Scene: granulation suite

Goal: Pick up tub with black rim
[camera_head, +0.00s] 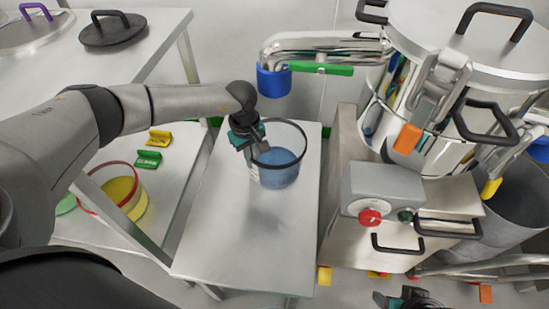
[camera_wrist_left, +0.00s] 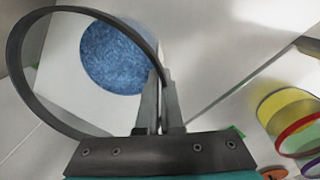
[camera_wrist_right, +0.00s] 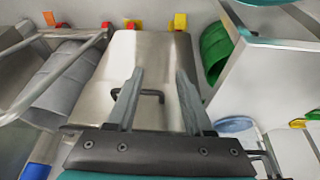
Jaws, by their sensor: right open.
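The tub with black rim (camera_head: 282,178) is clear with blue granules inside. It appears upright over the small steel table (camera_head: 240,245); I cannot tell if its base touches. My left gripper (camera_head: 249,138) is at the left side of the rim. In the left wrist view, the left gripper's fingers (camera_wrist_left: 161,92) are close together with the tub's black rim (camera_wrist_left: 28,95) between them, and blue granules (camera_wrist_left: 122,55) show inside. My right gripper (camera_wrist_right: 154,78) is open and empty, low at the bottom right of the head view (camera_head: 408,298), away from the tub.
A tub with red rim and yellow contents (camera_head: 122,192) stands at left on a lower shelf, near yellow (camera_head: 158,138) and green (camera_head: 148,159) pieces. A steel vessel (camera_head: 430,90) and control box (camera_head: 382,190) stand at right. A blue-ended pipe (camera_head: 273,82) hangs behind the tub.

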